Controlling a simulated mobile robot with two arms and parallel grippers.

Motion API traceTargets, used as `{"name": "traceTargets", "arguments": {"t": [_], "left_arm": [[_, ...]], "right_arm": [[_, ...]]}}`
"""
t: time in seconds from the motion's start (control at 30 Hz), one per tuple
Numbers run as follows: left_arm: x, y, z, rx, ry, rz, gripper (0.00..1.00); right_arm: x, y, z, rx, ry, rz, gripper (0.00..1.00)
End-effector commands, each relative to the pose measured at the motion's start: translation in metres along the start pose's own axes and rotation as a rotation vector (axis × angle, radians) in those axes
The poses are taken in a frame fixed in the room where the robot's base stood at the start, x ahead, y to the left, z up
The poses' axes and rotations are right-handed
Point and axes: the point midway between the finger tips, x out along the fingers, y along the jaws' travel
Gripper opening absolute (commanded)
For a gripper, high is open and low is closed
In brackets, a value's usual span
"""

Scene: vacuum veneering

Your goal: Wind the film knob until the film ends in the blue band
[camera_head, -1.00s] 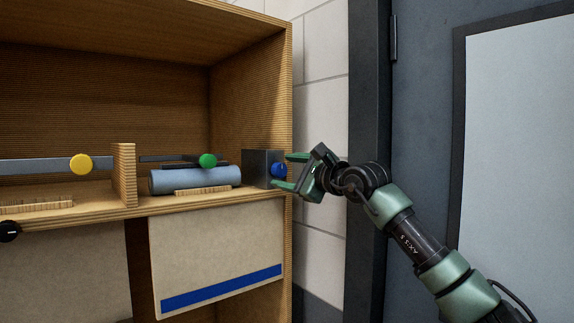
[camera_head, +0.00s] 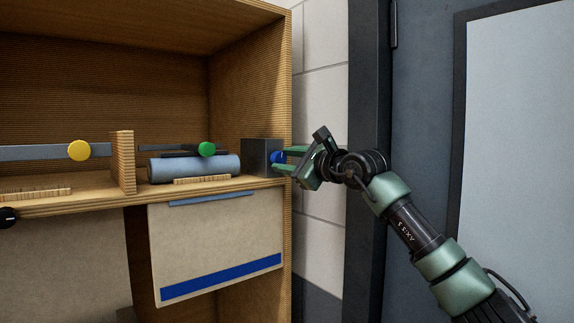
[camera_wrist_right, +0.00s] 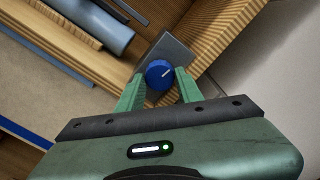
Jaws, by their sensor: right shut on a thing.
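The blue film knob (camera_wrist_right: 159,74) sits on the grey block (camera_head: 261,156) at the right end of the shelf. My right gripper (camera_head: 281,162) has its green fingers shut on the knob; the right wrist view shows one finger on each side and a white mark on the knob's face. The grey-blue film roll (camera_head: 195,167) lies on the shelf left of the block. A short strip of film (camera_head: 212,200) hangs at the top of the beige panel (camera_head: 215,236). The blue band (camera_head: 220,279) runs along the panel's lower edge, well below the film's end. My left gripper is not in view.
A green knob (camera_head: 206,149) is on a bar above the roll. A yellow knob (camera_head: 78,151) is on a bar in the left bay, past a wooden divider (camera_head: 124,162). A black knob (camera_head: 8,216) is at the far left. The wall and grey door stand right of the cabinet.

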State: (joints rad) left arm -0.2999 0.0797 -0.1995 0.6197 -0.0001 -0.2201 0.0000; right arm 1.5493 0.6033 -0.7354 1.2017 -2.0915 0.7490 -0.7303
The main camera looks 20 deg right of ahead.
Motion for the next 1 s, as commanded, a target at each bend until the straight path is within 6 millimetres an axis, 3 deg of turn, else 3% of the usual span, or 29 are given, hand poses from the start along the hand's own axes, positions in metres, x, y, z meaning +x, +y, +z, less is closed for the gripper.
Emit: {"name": "traceTargets", "arguments": {"t": [0.3, 1.0], "left_arm": [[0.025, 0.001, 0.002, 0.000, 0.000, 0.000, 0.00], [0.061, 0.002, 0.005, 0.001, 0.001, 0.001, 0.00]], "right_arm": [[0.000, 0.003, -0.001, 0.280, -0.003, 0.000, 0.00], [0.000, 0.001, 0.000, 0.945, -0.003, -0.001, 0.00]]}}
